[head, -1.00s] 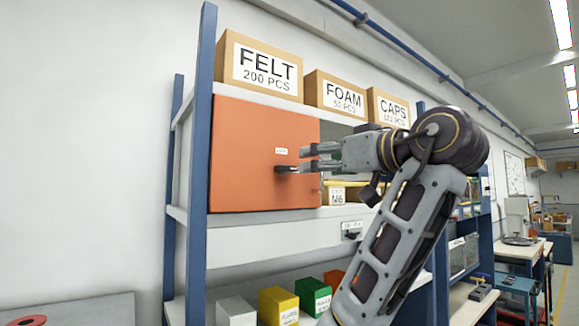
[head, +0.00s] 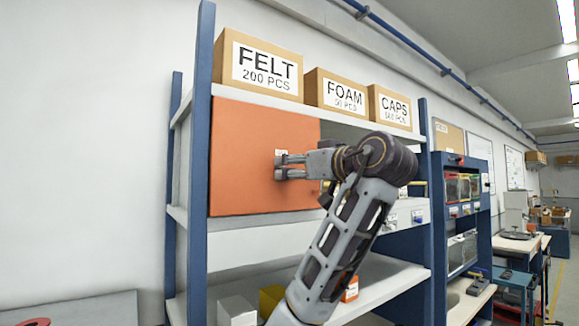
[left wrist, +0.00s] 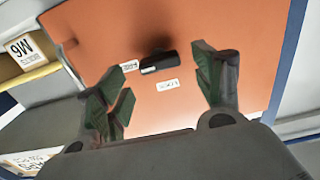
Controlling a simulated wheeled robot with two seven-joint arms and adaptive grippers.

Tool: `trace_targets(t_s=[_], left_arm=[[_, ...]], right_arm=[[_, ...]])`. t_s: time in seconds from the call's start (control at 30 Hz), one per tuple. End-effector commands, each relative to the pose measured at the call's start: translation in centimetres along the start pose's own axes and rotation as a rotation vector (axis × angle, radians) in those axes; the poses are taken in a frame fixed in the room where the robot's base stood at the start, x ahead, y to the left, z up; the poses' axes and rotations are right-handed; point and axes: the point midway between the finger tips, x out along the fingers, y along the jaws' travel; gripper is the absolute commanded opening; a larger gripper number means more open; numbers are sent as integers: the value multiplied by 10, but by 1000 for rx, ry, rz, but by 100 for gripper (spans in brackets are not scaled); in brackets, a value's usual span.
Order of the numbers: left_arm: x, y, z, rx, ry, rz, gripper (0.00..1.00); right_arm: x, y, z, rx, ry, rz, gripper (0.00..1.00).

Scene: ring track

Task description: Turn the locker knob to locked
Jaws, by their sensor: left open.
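The orange locker door (head: 245,150) is shut at the left of the shelf and also fills much of the left wrist view (left wrist: 215,25). Its black knob (left wrist: 160,62) is a short bar, with one end toward a small white label (left wrist: 128,66). A second white label (left wrist: 167,86) sits below the knob in that view; the print on both is too small to read surely. My left gripper (head: 278,166) is in front of the door and hides the knob in the head view. In the left wrist view its open fingers (left wrist: 165,88) stand either side of the knob, with no contact visible.
A blue post (head: 200,150) runs up beside the door's left edge. An M6 bin (left wrist: 30,48) lies beside the door in the left wrist view.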

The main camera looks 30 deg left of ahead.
Motion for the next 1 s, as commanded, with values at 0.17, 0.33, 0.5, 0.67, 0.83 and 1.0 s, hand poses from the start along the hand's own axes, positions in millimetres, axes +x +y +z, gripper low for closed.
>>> trace_targets(t_s=[0.17,0.33,0.5,0.67,0.83,1.0], left_arm=[[19,0,-1,2,-1,-2,68],[30,0,-1,0,0,-1,68],[32,0,0,0,0,0,68],[32,0,0,0,0,0,68],[32,0,0,0,0,0,54],[32,0,0,0,0,0,32]], right_arm=[[-8,0,-1,0,0,0,0],[-10,0,-1,0,0,0,0],[-10,0,-1,0,0,0,0],[-10,0,-1,0,0,0,0],[-10,1,-1,0,0,1,0],[-10,1,-1,0,0,1,0]])
